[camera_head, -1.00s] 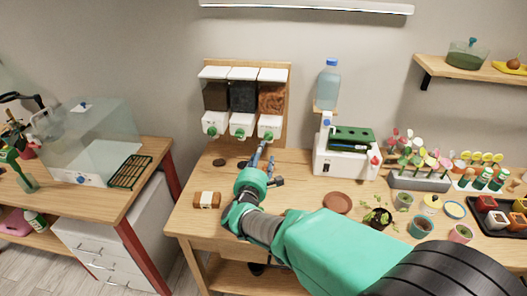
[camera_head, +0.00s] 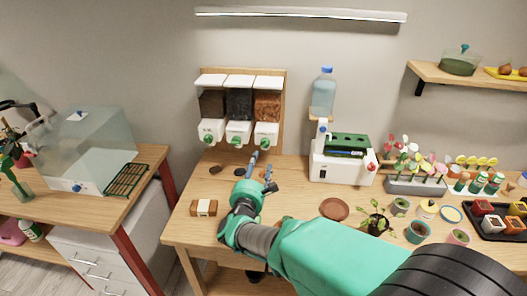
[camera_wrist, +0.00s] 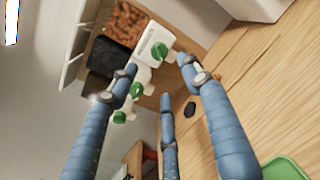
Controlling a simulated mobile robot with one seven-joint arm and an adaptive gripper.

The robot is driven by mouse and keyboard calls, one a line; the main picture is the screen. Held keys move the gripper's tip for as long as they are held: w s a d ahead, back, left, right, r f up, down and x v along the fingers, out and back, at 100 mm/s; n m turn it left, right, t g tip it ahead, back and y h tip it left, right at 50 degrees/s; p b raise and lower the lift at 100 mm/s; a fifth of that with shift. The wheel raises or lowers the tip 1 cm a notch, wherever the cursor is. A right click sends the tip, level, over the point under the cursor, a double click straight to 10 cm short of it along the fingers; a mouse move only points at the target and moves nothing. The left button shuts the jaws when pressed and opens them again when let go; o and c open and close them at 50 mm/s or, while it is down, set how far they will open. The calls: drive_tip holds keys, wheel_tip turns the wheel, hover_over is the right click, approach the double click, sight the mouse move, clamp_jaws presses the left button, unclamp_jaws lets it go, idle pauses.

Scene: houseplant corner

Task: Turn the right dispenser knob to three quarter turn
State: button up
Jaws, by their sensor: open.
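The right dispenser (camera_head: 267,104) is a clear bin of reddish-brown chips with a white lid and white outlet, at the right end of a row of three on a wooden back panel. Its green knob (camera_head: 265,142) is on the front of the outlet. In the wrist view this knob (camera_wrist: 158,50) is nearest the fingers, beyond their tips. My gripper (camera_head: 262,163) is open and empty, just below and in front of the right outlet. Its blue fingers (camera_wrist: 160,78) are spread, with a visible gap to the knob. The knob's exact angle is too small to tell.
The middle dispenser (camera_head: 239,102) and left dispenser (camera_head: 212,104) stand close beside it. A white machine (camera_head: 340,169) with a water bottle (camera_head: 323,92) stands to the right.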

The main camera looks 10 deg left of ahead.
sight(265, 147)
drive_tip(key=m+p, duration=0.1)
drive_tip(key=m, duration=0.8)
drive_tip(key=s+d+m+y+p, duration=0.1)
drive_tip(key=m+p, duration=0.1)
drive_tip(key=m, duration=0.7)
drive_tip(key=d+m+y+p, duration=0.1)
drive_tip(key=m+p, duration=0.1)
drive_tip(key=m, duration=0.8)
drive_tip(key=shift+s+f+t, duration=0.3)
drive_tip(key=shift+s+f, duration=0.1)
drive_tip(key=shift+w, duration=0.15)
drive_tip(key=w, duration=0.4)
drive_tip(key=w+b, duration=0.1)
drive_tip(key=w, duration=0.4)
drive_tip(key=w+a, duration=0.1)
drive_tip(key=w, duration=0.3)
drive_tip(key=shift+w+b, duration=0.2)
drive_tip(key=shift+b, duration=0.15)
drive_tip(key=c, duration=1.1)
